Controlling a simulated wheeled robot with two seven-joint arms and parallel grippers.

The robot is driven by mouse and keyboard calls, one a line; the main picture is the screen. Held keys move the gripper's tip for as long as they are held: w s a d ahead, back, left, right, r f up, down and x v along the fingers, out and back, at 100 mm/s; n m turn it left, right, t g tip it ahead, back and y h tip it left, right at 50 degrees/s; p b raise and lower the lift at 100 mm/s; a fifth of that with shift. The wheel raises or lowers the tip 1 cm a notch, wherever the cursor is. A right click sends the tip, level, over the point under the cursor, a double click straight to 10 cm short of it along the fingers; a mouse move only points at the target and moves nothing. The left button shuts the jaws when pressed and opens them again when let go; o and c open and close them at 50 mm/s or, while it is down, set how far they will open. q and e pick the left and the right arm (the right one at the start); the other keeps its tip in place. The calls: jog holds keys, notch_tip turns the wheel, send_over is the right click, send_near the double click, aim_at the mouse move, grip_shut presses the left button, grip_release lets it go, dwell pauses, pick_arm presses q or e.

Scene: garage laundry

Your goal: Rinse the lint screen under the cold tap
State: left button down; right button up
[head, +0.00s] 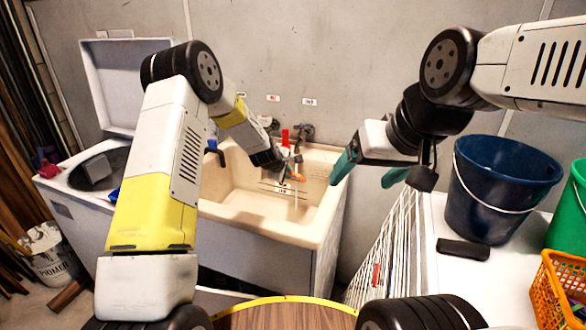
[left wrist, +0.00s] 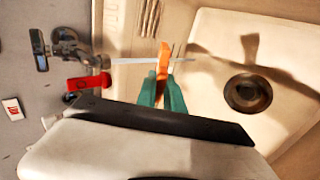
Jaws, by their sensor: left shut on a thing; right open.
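My left gripper (left wrist: 162,92) is shut on an orange piece (left wrist: 163,62), which appears to be the lint screen's grip. In the head view the orange piece (head: 296,176) shows inside the sink, with thin lines of a flat frame beside it. The screen's mesh is too thin to make out. The metal tap (left wrist: 68,45) has a red handle (left wrist: 90,83) and a plain metal one. A thin pale line, apparently water, runs from the spout to the orange piece. My right gripper (head: 370,178) is open and empty right of the sink.
The beige sink (head: 230,205) has a dark drain (left wrist: 248,93). A white wire rack (head: 385,245) stands right of it. A blue bucket (head: 500,190), a green bucket (head: 572,215) and an orange basket (head: 560,290) are on the right. An open-lidded washer (head: 75,205) is left.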

pick_arm(q)
jog(key=s+a+r, duration=0.2)
jog(key=s, duration=0.4)
jog(key=shift+a, duration=0.2)
dwell(1.1)
jog(key=s+a+r, duration=0.1)
jog(key=s+r, duration=0.2)
jog(key=r, duration=0.7)
jog(key=shift+s+a, duration=0.25)
jog(key=shift+s, duration=0.05)
dwell(0.5)
